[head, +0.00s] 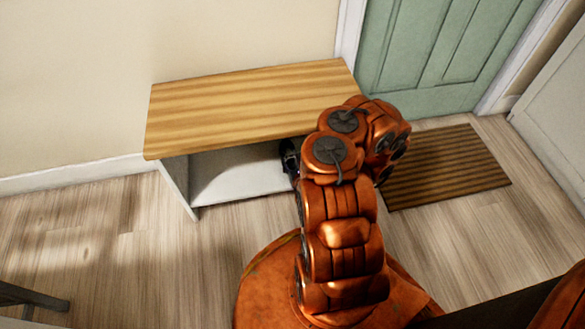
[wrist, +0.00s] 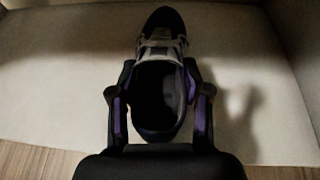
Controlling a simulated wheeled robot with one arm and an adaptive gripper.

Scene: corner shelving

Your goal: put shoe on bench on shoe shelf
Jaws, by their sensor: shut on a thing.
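In the wrist view a dark shoe (wrist: 163,45) with grey laces and purple parts points its toe away from me. My gripper (wrist: 159,95) is shut on the shoe's heel part, one finger on each side. Below and around the shoe is the pale shelf surface (wrist: 60,80), inside the bench; I cannot tell if the sole touches it. In the head view the bench (head: 240,95) has a wooden top and an open white shelf (head: 230,175) under it.
A striped doormat (head: 440,165) lies on the floor right of the bench, before a green door (head: 435,50). The left part of the shelf is empty. A dark furniture leg (head: 35,297) shows at lower left. The wooden top overhangs the shelf opening.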

